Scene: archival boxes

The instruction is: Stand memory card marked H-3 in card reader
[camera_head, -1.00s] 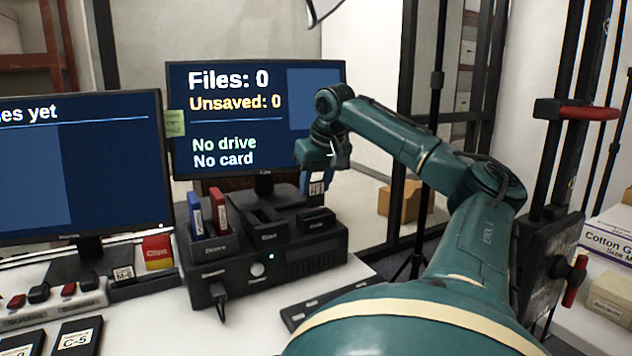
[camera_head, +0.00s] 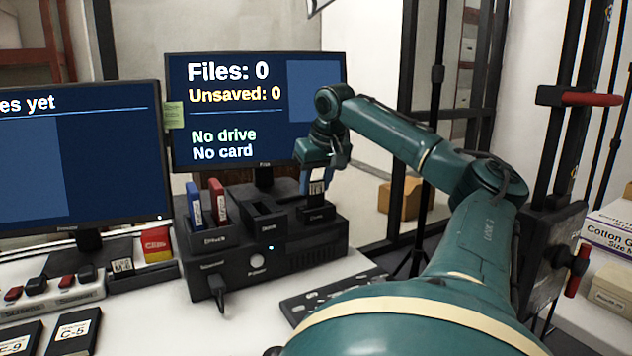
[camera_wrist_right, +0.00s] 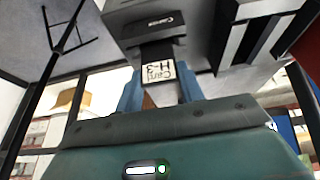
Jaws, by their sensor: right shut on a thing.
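The memory card marked H-3 (camera_wrist_right: 160,72) is dark with a white label, and in the right wrist view it stands between the two blue fingers of my right gripper (camera_wrist_right: 159,92). In the head view my right gripper (camera_head: 316,174) is shut on the card (camera_head: 316,188) and holds it upright, directly over the card reader (camera_head: 317,212) on the right of the black dock. The card's far end meets the reader (camera_wrist_right: 155,27) in the wrist view; how deep it sits in the slot I cannot tell. The monitor (camera_head: 255,110) reads "No card". My left gripper is not in view.
A blue drive (camera_head: 194,205) and a red drive (camera_head: 217,202) stand in the dock's left holder, beside an empty-looking dark slot block (camera_head: 265,218). The monitor is close behind the gripper. A dark keyboard-like tray (camera_head: 325,292) lies in front.

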